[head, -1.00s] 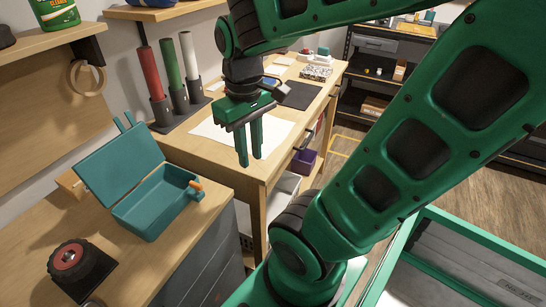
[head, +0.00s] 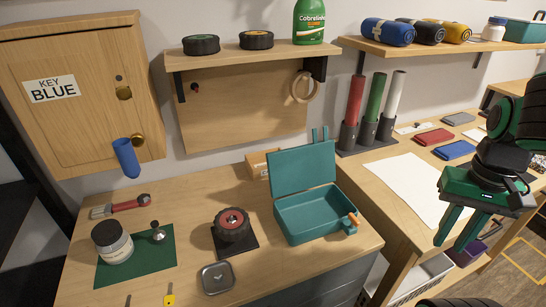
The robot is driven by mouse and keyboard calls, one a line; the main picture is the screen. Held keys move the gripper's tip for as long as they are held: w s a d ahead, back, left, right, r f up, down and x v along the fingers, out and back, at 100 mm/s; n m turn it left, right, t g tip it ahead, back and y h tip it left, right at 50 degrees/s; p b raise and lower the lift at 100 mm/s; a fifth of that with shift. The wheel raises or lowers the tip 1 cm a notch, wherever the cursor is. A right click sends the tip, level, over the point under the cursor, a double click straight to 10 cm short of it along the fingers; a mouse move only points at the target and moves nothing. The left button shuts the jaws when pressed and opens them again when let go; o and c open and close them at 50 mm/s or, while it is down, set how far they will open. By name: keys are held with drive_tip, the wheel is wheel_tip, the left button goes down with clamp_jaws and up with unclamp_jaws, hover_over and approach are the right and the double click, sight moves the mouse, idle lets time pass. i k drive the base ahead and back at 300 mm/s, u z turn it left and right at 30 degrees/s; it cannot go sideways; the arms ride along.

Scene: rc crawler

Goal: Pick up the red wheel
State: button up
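The red wheel (head: 233,224), a black tyre with a red hub, lies on a small black mat (head: 246,249) on the wooden workbench, left of the teal box. My gripper (head: 449,246) is at the right of the head view, in front of the second table and well to the right of the wheel. Its two green fingers point down, stand apart and hold nothing.
The open teal box (head: 306,214) stands right beside the wheel. A grey square tin (head: 217,279) is just in front of it. A jar (head: 113,243) sits on a green mat (head: 157,262) to the left. Two other wheels (head: 201,45) (head: 256,40) are on the shelf above.

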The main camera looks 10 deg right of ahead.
sight(231, 233)
drive_tip(key=z, duration=1.55)
drive_tip(key=k, duration=0.7)
drive_tip(key=u, duration=1.15)
drive_tip(key=i, duration=0.5)
